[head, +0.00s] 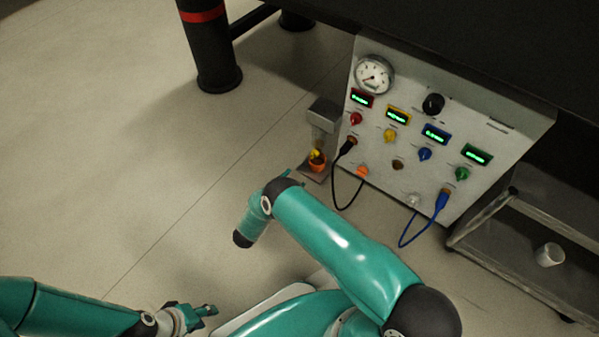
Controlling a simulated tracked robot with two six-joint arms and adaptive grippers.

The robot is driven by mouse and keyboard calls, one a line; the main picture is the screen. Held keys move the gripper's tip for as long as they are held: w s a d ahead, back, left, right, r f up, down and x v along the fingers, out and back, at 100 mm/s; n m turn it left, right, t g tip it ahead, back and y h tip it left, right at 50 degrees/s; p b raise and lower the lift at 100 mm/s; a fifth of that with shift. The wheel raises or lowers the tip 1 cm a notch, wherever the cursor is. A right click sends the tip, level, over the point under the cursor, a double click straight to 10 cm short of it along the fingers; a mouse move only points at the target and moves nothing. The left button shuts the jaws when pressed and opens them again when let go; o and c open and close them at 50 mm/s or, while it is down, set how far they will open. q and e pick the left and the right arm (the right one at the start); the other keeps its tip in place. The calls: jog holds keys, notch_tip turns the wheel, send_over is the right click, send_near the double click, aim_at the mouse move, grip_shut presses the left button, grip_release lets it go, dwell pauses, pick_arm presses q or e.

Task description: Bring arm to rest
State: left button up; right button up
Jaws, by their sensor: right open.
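My left arm comes in at the lower left, and my left gripper (203,314) is near the bottom edge, low over or beside my own body. Its fingers are small and partly overlapped, so their gap cannot be judged. Nothing can be made out between them. My right arm (335,236) rises from the bottom right, bends near the middle and ends in view at a dark rounded part. No fingers of the right gripper can be made out there. Both arms are apart from the instrument panel (470,120).
The panel carries a gauge (374,75), coloured displays, knobs and a black cable (338,205) and blue cable (412,233). A small grey device (324,113) with an orange cup (317,163) stands beside it. A shelf (508,240) holds a white cup (550,254). Floor at left is clear.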

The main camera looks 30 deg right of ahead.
jog(key=shift+s+a, duration=0.15)
jog(key=shift+a, duration=0.15)
